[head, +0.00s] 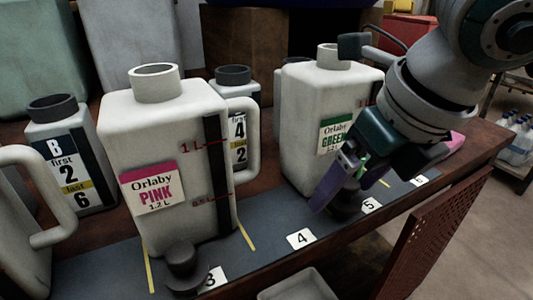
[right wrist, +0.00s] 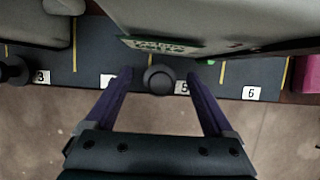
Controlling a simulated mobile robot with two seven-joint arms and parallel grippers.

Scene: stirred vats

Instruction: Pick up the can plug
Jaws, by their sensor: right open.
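A dark can plug (right wrist: 159,78) stands on the mat between slots 4 and 5, in front of the green-labelled Orlaby can (head: 318,115). In the head view this plug (head: 346,207) is partly hidden by my right gripper (head: 343,188). My right gripper is open, with its purple fingers on either side of the plug; I see gaps on both sides in the right wrist view. A second dark plug (head: 184,268) stands before the pink-labelled Orlaby can (head: 165,205), near number 3. My left gripper is not in view.
Canisters marked 2 (head: 68,165) and 4 (head: 236,140) stand behind. A pink object (head: 456,141) lies at the right end. The bench's front edge is close, with open floor beyond.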

